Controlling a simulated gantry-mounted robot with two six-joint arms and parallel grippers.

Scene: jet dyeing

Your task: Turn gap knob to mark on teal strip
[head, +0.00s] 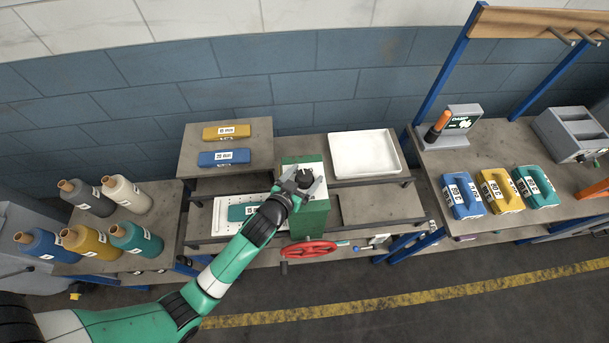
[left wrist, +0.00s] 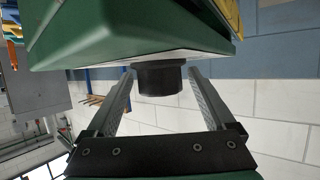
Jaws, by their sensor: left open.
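The dark gap knob (left wrist: 160,78) sticks out from the green box, whose side fills the top of the left wrist view. In the head view the green box (head: 312,218) has a white top plate with the knob (head: 304,178) on it. My left gripper (left wrist: 160,72) is open, with one finger on each side of the knob and a visible gap to it on both sides. In the head view my left gripper (head: 303,184) partly covers the knob and plate. A teal strip (head: 242,211) with a white label lies in a white tray left of the box. Any mark is too small to read.
A red handwheel (head: 308,249) sits at the box's front. An empty white tray (head: 364,155) stands to its right. Yellow (head: 226,131) and blue (head: 223,157) strips lie behind left. Thread cones (head: 137,238) stand left; labelled blocks (head: 500,191) lie on the right table.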

